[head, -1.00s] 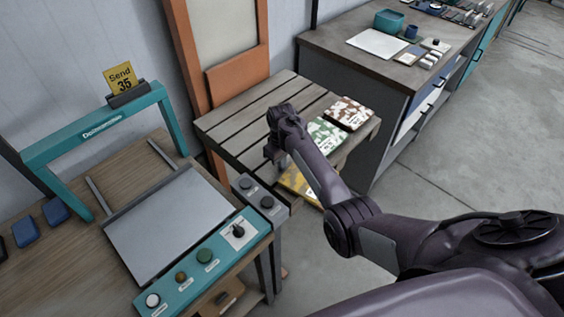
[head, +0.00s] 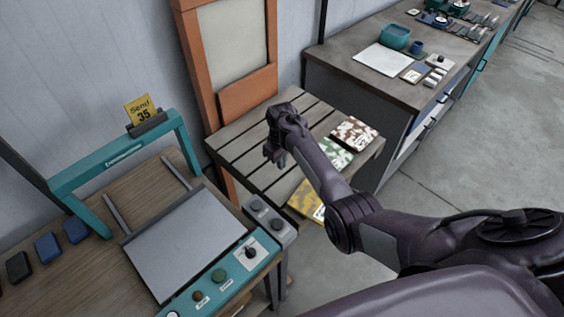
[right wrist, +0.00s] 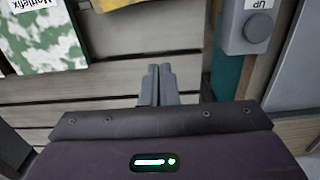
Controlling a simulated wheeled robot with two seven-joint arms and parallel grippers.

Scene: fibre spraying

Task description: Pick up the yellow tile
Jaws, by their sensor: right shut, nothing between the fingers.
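The yellow patterned tile (head: 307,201) lies at the near edge of the slatted wooden table, partly hidden behind my right arm in the head view. Its edge also shows at the top of the right wrist view (right wrist: 130,4). My right gripper (head: 274,156) is over the slats, to the left of and beyond the yellow tile, and apart from it. In the right wrist view its fingers (right wrist: 158,72) are together with nothing between them, pointing at bare slats. My left gripper is not in view.
A green-and-white tile (head: 338,154) and a brown-and-white tile (head: 354,133) lie on the slatted table (head: 240,143) beyond the yellow one. A teal-framed press bench (head: 120,160) with a grey control box (head: 266,219) stands to the left. A grey cabinet (head: 345,85) stands behind right.

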